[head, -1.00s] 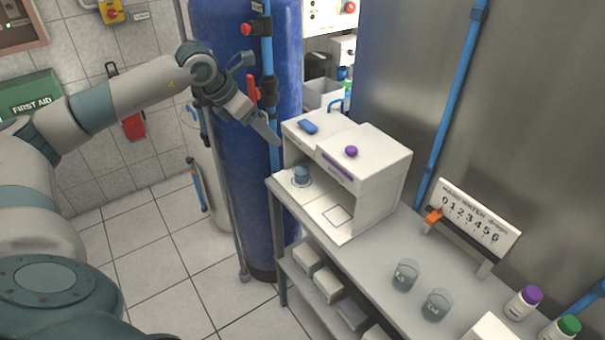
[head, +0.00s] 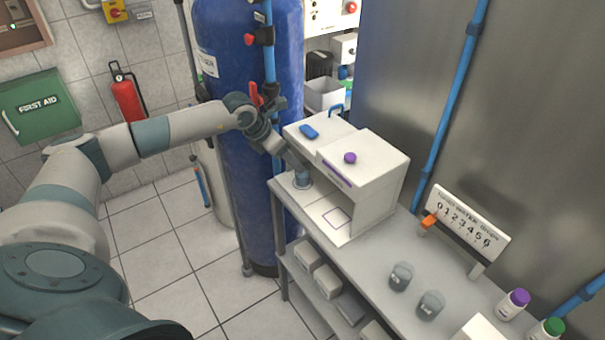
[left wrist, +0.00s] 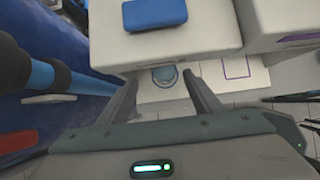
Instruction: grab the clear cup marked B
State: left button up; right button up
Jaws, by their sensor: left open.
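A small bluish clear cup (head: 302,181) stands in the left bay of a white two-bay box (head: 372,190) on the grey shelf. The cup also shows in the left wrist view (left wrist: 165,76). Two more clear cups, one farther back (head: 401,276) and one nearer (head: 430,304), stand on the shelf to the right. I cannot read a B on any cup. My left gripper (head: 294,164) is at the left bay, close to the first cup. In the left wrist view its open fingers (left wrist: 163,98) point towards that cup, which appears just beyond and between the tips.
A tall blue tank (head: 245,60) stands close behind my left forearm. A number sign (head: 467,229) and capped bottles (head: 514,303) are farther right on the shelf.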

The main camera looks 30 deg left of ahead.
pick_arm(q)
jog(key=p+x, duration=0.1)
jog(key=x, duration=0.1)
jog(key=d+p+x, duration=0.1)
jog(key=p+x, duration=0.1)
jog(key=shift+w+f, duration=0.25)
jog(key=shift+f, duration=0.3)
pick_arm(e)
notch_tip(320, 180, up, 3)
jog(key=shift+s+r, duration=0.1)
jog(key=shift+r, duration=0.05)
pick_arm(q)
jog(key=c, duration=1.1)
jog(key=shift+c, duration=0.6)
pick_arm(e)
jog(key=shift+a, duration=0.35)
pick_arm(q)
jog(key=shift+r, duration=0.2)
pick_arm(e)
jog(key=shift+f, duration=0.2)
